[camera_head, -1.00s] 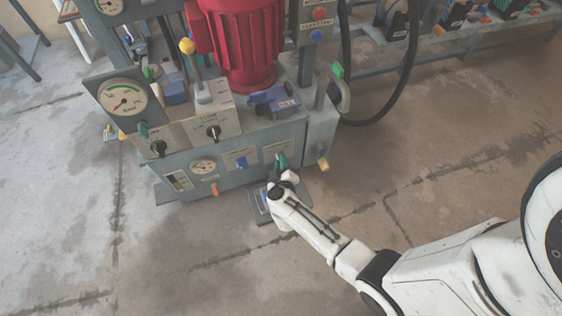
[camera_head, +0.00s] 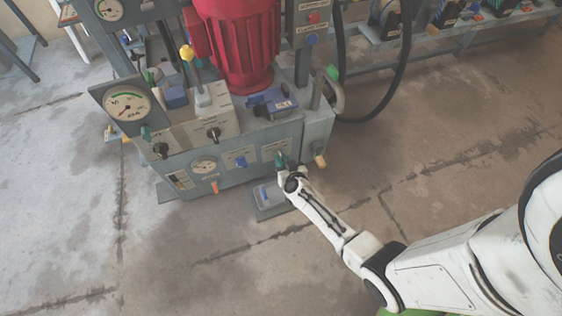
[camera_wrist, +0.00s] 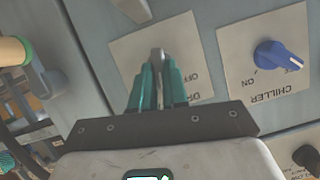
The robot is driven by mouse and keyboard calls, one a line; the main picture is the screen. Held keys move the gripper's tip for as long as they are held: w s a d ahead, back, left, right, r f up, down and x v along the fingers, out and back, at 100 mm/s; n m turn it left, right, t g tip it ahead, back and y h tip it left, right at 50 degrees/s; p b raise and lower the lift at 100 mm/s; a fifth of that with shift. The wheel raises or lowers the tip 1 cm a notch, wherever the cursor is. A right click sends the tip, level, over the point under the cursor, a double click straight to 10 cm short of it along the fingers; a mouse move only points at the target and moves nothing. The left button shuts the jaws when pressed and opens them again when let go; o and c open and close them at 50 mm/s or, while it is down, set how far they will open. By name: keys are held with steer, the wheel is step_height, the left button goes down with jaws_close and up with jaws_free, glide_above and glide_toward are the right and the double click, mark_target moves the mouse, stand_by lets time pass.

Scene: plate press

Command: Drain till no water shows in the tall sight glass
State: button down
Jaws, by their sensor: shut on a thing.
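My gripper (camera_head: 283,163) is at the right part of the machine's lower front panel. In the wrist view its teal fingers (camera_wrist: 157,85) are shut on a grey metal handle (camera_wrist: 157,55). The handle stands in front of a pale label plate (camera_wrist: 122,50), which reads upside down "DR…" and "OFF"; the fingers hide part of the lettering. In the head view a narrow pale plate with a dark slot (camera_head: 178,180), at the panel's left end, may be the sight glass. It is too small to tell any water level.
A blue chiller knob (camera_wrist: 280,58) sits beside the held handle. A round gauge (camera_head: 204,167) and an orange handle (camera_head: 215,187) are further left. A low grey tray with a blue part (camera_head: 258,212) lies on the floor below. Open floor (camera_head: 200,260) lies in front.

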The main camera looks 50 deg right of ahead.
steer(key=m+b, duration=0.1)
steer(key=b, duration=0.1)
steer(key=m+t+y+b, duration=0.1)
steer(key=b, duration=0.2)
steer(key=m+b, duration=0.1)
steer(key=b, duration=0.1)
steer(key=shift+s+d+f+m+t+y+b, duration=0.1)
steer(key=shift+s+f+m+t+y+b, duration=0.05)
steer(key=shift+f+m+t+y+b, duration=0.2)
steer(key=shift+d+r+m+t+y+b, duration=0.15)
steer(key=shift+m+t+y+b, duration=0.1)
steer(key=shift+m+b, duration=0.5)
steer(key=c, duration=1.1)
jaws_free()
steer(key=shift+c, duration=0.2)
steer(key=shift+s, duration=0.15)
